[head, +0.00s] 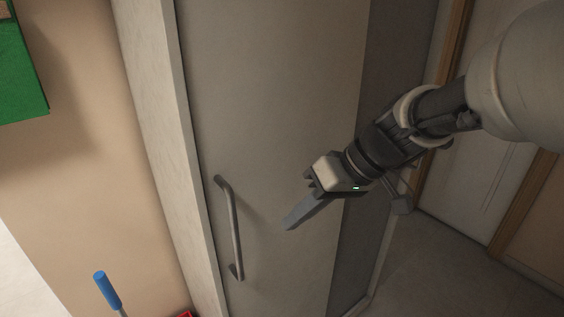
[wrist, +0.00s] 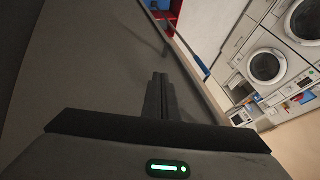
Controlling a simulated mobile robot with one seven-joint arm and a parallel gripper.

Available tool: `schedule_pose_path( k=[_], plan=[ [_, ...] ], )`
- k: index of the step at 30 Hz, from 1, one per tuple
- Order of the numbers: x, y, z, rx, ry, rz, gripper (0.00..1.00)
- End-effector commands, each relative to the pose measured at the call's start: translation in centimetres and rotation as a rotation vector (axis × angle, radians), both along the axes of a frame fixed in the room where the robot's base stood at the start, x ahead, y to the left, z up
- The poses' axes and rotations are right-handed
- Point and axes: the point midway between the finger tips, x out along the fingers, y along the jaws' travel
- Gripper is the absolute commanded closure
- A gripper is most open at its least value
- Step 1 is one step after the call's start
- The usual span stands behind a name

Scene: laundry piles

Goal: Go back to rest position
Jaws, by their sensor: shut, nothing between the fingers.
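My gripper (head: 290,222) hangs in the air in front of a tall grey door (head: 275,90), to the right of the door's bar handle (head: 230,225). Its fingers are together, point down and left, and hold nothing. A gap shows between the fingers and the handle in the head view. In the wrist view the closed fingers (wrist: 158,80) stand upright in the middle, with the grey door surface (wrist: 90,60) behind them.
A blue-handled tool (head: 107,290) stands at the lower left. A green board (head: 18,75) is on the wall at the upper left. In the wrist view, white front-loading machines (wrist: 265,65) stand at the right. Clear floor (head: 425,270) lies at the lower right.

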Motion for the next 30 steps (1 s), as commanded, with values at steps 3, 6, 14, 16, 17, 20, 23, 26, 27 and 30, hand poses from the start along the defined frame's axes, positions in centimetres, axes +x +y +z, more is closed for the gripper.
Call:
schedule_pose_path(
  k=[3,6,14,16,17,20,23,26,27,30],
  plan=[
    [-0.2,-0.9,1.3,-0.001,-0.001,0.000,1.00],
    [-0.3,-1.4,1.8,-0.003,0.000,-0.002,1.00],
    [-5.0,-4.1,1.9,-0.193,0.020,-0.176,1.00],
    [-6.6,-5.5,1.8,-0.261,0.010,-0.262,1.00],
    [-7.1,-6.1,1.8,-0.287,0.003,-0.299,1.00],
    [-8.5,-7.8,1.9,-0.346,-0.030,-0.411,1.00],
    [-9.6,-9.3,2.0,-0.385,-0.070,-0.509,1.00],
    [-10.5,-10.6,2.2,-0.410,-0.118,-0.601,1.00],
    [-10.8,-11.2,2.3,-0.416,-0.139,-0.636,1.00],
    [-10.9,-11.7,4.8,-0.420,-0.154,-0.675,1.00]
  ],
)
